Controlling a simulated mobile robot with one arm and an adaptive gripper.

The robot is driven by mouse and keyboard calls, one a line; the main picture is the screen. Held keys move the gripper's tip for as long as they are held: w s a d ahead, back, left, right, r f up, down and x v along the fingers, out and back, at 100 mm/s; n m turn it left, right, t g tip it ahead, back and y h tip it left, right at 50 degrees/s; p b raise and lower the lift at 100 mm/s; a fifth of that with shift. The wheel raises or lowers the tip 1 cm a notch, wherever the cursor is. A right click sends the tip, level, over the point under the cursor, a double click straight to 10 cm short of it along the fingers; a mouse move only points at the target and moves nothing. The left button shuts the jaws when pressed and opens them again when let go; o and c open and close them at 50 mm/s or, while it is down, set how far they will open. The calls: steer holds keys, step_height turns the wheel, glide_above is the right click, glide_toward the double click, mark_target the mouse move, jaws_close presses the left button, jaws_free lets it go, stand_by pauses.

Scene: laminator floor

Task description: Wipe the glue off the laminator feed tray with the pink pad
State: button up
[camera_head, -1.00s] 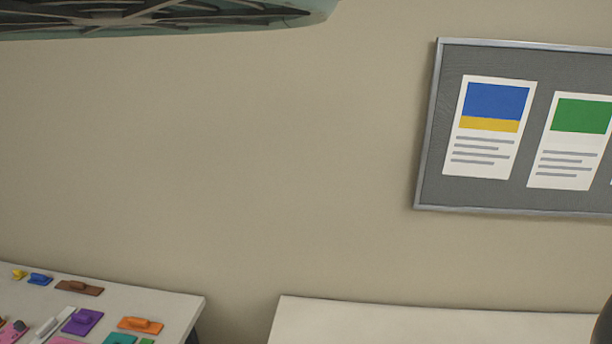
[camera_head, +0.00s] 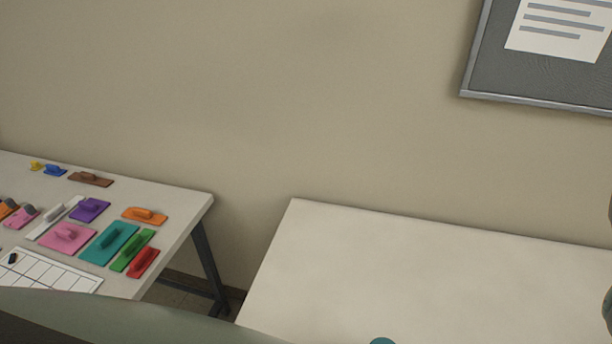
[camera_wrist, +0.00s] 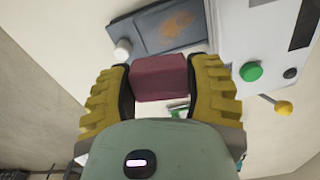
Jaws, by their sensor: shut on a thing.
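In the wrist view my gripper (camera_wrist: 161,68) is shut on a dull dark-pink block (camera_wrist: 158,82), with one yellow-brown ribbed finger on each side. I cannot tell whether the block is the pad itself or its handle. Beyond it, at the top of the wrist view, lies a blue-grey feed tray (camera_wrist: 150,34) with an orange-brown glue smear (camera_wrist: 178,25). The block appears apart from the smear. In the head view a flat pink pad with a handle (camera_head: 66,237) lies on the left table; my gripper is not clearly seen there.
The white laminator (camera_wrist: 233,38) has a green button (camera_wrist: 251,71) and a yellow ball knob (camera_wrist: 284,107). A white knob (camera_wrist: 122,50) is beside the tray. Several coloured pads, including a teal one (camera_head: 100,254), crowd the left table (camera_head: 175,205). The right table (camera_head: 400,270) is largely bare.

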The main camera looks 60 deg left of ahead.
steer(key=shift+s+d+f+b, duration=0.1)
steer(key=shift+s+f+b, duration=0.1)
steer(key=shift+f, duration=0.3)
steer(key=shift+s+d+f+b, duration=0.1)
steer(key=shift+s+f, duration=0.05)
steer(key=shift+f, duration=0.35)
steer(key=shift+f+b, duration=2.3)
steer(key=shift+f, duration=0.5)
steer(key=shift+f, duration=0.15)
steer(key=shift+w+a, duration=0.1)
steer(key=shift+w+a, duration=1)
steer(key=shift+w, duration=0.15)
steer(key=shift+s, duration=0.1)
steer(key=shift+s+d+r, duration=0.25)
steer(key=shift+s+d, duration=0.75)
steer(key=shift+s, duration=0.05)
steer(key=shift+w+a+f+b, duration=0.15)
steer(key=shift+w+a+b, duration=0.15)
steer(key=shift+w+a, duration=0.8)
steer(key=shift+d, duration=0.15)
